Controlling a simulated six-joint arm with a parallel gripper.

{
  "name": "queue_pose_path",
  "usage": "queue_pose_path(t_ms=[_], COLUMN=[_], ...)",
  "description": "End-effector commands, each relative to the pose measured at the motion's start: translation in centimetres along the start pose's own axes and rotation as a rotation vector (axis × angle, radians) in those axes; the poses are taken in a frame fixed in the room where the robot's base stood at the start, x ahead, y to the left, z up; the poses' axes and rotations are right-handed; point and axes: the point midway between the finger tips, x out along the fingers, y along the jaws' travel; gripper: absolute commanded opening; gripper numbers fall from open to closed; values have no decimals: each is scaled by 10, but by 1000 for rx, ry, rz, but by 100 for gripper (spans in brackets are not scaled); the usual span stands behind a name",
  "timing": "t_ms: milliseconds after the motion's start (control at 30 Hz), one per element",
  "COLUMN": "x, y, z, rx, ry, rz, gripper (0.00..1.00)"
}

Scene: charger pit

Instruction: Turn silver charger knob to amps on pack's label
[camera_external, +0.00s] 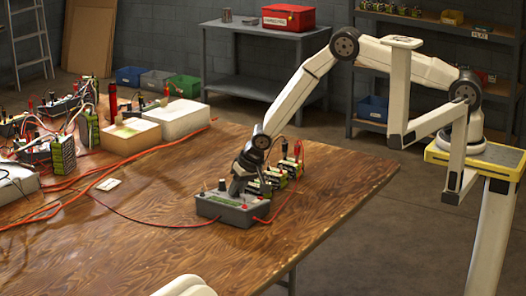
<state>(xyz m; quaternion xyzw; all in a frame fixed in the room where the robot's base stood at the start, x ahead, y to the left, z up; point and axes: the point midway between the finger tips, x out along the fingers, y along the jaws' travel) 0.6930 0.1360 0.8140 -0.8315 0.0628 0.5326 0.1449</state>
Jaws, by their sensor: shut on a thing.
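The charger (230,212) is a grey box with a green panel on top, near the right part of the wooden table. My gripper (237,190) points down onto the charger's top and is shut on what appears to be its silver knob. The knob itself is hidden by the fingers, so its setting cannot be seen. A small dark post stands on the charger left of the fingers. Several battery packs (277,182) with green and black sides stand just behind the charger. Their labels are too small to read.
Red leads run from the charger across the wooden table (330,190). White and tan boxes (131,135) and many more packs and wires crowd the left side. The table's front is mostly clear. A red box (288,17) sits on a back bench.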

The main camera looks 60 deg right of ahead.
Motion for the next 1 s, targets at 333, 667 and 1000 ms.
queue_pose_path(t_ms=[333, 667, 1000], x=[0, 0, -2], y=[-1, 0, 0], z=[0, 0, 0], rx=[-24, -23, -23], ry=[4, 4, 3], rz=[-13, -12, -11], gripper=[0, 67, 67])
